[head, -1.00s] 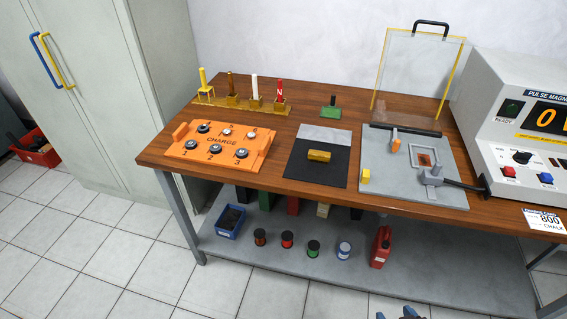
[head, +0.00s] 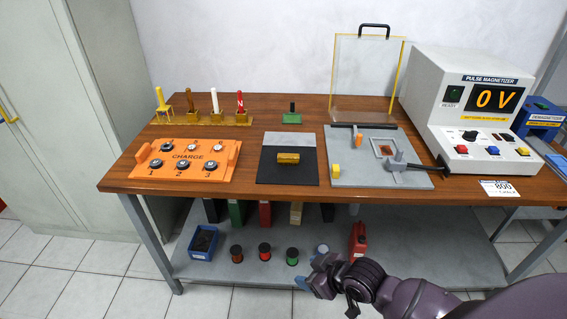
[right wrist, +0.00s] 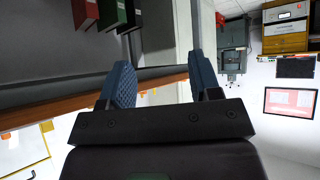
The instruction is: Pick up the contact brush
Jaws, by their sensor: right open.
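I cannot tell for sure which piece is the contact brush. A yellow upright piece (head: 162,101) with a splayed foot stands at the left end of the brass rack (head: 240,120), beside brown, white and red upright pieces. A brass-coloured block (head: 288,158) lies on the black and grey mat (head: 273,175). A green-based piece with a dark handle (head: 292,113) stands behind the mat. My right gripper (head: 312,267) is open and empty, low in front of the bench; its two blue fingers show apart in the right wrist view (right wrist: 160,65). My left gripper is out of view.
An orange charge tray (head: 184,174) holds several round pieces at the bench's left. A grey fixture plate (head: 375,176) with a clear guard (head: 366,75) and the pulse magnetizer (head: 470,130) stand at right. The lower shelf (head: 215,262) carries spools, a blue bin and a red bottle.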

